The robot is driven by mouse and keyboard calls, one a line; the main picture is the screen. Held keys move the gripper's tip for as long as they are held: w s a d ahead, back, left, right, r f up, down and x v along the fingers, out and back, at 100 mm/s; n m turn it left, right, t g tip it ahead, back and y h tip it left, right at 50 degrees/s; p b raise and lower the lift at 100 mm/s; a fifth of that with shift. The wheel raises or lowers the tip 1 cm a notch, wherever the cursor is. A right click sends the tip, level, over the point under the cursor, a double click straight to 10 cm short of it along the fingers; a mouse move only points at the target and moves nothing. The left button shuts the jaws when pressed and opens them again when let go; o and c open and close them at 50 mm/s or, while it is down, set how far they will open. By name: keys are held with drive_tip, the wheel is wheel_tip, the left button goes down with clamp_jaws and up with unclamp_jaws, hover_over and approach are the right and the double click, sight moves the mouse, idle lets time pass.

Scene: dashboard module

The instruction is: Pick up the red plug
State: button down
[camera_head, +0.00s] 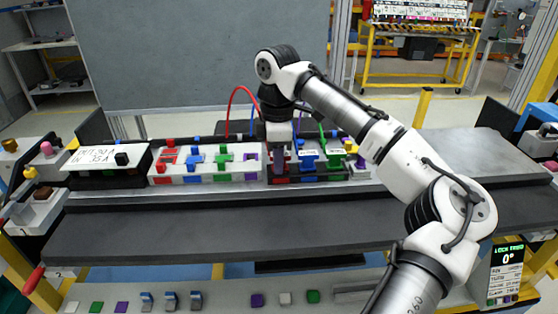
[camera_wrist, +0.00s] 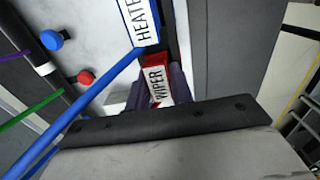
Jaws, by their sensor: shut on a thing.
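The red plug (camera_wrist: 155,75), with a white WIPER label, sits between the dark fingers of my gripper (camera_wrist: 158,92) in the wrist view. The fingers are shut on it. In the head view my gripper (camera_head: 279,158) points down at the left end of the connector block right of centre. A red cable (camera_head: 236,92) arcs up from behind the block towards my gripper. The plug is mostly hidden there, and I cannot tell whether it is seated or lifted.
A blue HEATER-labelled plug (camera_wrist: 142,20) is close beside the red plug. A blue cable (camera_wrist: 100,92) crosses the wrist view. A white panel with coloured connectors (camera_head: 205,176) stands left of my gripper. The dark front shelf (camera_head: 200,235) is clear.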

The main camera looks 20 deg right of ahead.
drive_tip(key=shift+r, duration=0.15)
wheel_tip(320, 180, up, 20)
drive_tip(key=p, duration=0.1)
drive_tip(key=shift+p, duration=0.35)
drive_tip(key=shift+f+b, duration=1.65)
drive_tip(key=shift+f, duration=3.6)
